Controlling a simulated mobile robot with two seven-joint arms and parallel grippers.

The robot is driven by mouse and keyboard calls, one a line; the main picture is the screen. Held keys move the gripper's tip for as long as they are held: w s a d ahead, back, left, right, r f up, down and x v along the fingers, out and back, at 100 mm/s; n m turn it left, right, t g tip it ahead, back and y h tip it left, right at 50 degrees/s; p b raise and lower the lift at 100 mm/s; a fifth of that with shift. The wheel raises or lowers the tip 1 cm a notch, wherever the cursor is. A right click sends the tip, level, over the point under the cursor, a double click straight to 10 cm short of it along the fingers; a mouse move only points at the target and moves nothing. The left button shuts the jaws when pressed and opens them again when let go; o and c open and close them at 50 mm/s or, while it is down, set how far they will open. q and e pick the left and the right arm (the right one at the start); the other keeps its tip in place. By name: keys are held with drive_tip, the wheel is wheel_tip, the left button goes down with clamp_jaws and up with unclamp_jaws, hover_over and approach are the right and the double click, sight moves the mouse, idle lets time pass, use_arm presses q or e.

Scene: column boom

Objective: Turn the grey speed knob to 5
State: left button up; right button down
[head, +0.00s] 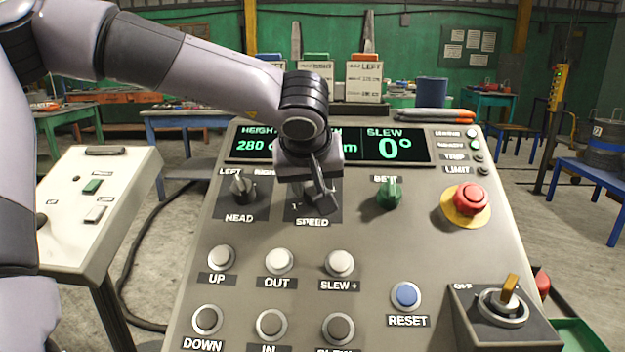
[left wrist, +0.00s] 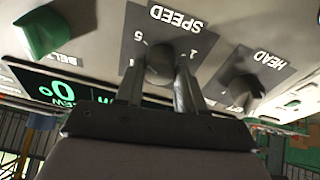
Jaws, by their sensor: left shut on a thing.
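The grey speed knob (left wrist: 160,62) sits on a dark plate marked SPEED (head: 312,222), with a scale from 1 to 5. In the head view my left gripper (head: 320,198) covers most of it. In the left wrist view, my left gripper (left wrist: 159,78) has one finger on each side of the knob and is shut on it. That view is upside down, with the 5 left of the knob and the 1 right. I cannot tell which number the knob points at. My right gripper is not in view.
The HEAD knob (head: 242,187) is left of the speed plate and the green BELT knob (head: 389,194) right. A red mushroom button (head: 470,199) is farther right. Push buttons and a key switch (head: 503,304) are nearer. The display (head: 385,146) behind reads slew 0°.

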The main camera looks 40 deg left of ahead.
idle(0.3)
use_arm(q)
drive_tip(key=o, duration=1)
drive_tip(key=shift+o, duration=0.2)
drive_tip(key=v, duration=0.7)
